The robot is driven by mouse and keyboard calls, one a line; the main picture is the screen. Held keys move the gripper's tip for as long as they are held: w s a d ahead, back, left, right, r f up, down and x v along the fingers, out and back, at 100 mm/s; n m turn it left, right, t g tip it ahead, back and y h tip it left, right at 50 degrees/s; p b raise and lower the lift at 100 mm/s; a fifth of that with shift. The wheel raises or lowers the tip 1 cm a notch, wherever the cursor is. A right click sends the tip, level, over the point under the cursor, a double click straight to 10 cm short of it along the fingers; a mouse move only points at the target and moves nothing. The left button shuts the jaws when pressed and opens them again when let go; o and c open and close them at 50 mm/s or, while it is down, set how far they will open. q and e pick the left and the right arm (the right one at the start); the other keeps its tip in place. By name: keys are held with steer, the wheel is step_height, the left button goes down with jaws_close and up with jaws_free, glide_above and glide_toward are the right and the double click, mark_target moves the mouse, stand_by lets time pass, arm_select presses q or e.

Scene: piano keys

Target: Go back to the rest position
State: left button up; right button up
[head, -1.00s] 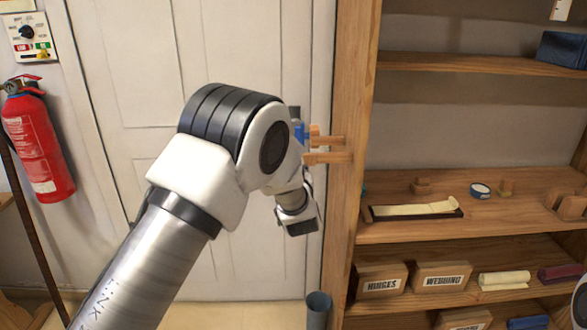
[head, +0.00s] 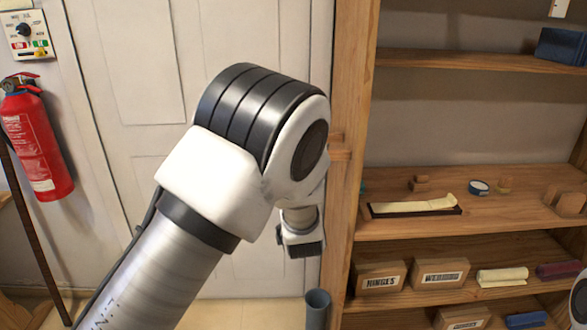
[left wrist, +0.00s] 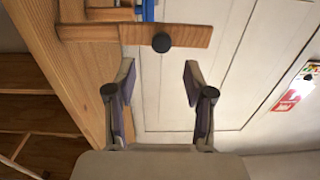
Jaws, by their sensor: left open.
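My left gripper (left wrist: 160,78) is open and empty in the left wrist view, its two fingers well apart. Just past the fingertips is a wooden peg bar (left wrist: 190,36) with a dark round knob on it. A bit of something blue (left wrist: 148,10) shows above the bar. In the head view my left arm crosses the middle, and I cannot see the left fingers there. The wooden peg (head: 341,154) on the shelf post is mostly hidden behind my arm. My right gripper is not in view.
A wooden shelf unit (head: 470,232) stands at the right with boxes and rolls. A white door (head: 130,90) is behind my arm. A red fire extinguisher (head: 36,140) hangs at the left. A grey tube (head: 317,307) stands by the shelf post.

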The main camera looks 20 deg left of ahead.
arm_select(q)
steer(key=shift+s, duration=0.2)
steer(key=shift+f, duration=0.1)
steer(key=s+a+f+m+g+h, duration=0.1)
steer(key=s+a+f+g, duration=0.15)
steer(key=s+f, duration=0.6)
steer(key=s+a+f+g+h, duration=0.1)
steer(key=s+f+g, duration=0.2)
steer(key=f, duration=1)
steer(key=s+a+f+m+g+h, duration=0.15)
steer(key=s+f, duration=0.35)
steer(key=f, duration=0.5)
steer(key=s+d+f+g+h, duration=0.1)
steer(key=s+d+f+g, duration=0.1)
steer(key=s, duration=0.6)
steer(key=s+d+f+m+g+h, duration=0.1)
steer(key=s+f+g+h, duration=0.1)
steer(key=s, duration=0.7)
steer(key=s+d+f+m+g+h, duration=0.1)
steer(key=s+f+g, duration=0.3)
steer(key=s, duration=0.5)
steer(key=shift+d+g, duration=0.7)
steer(key=shift+d, duration=0.1)
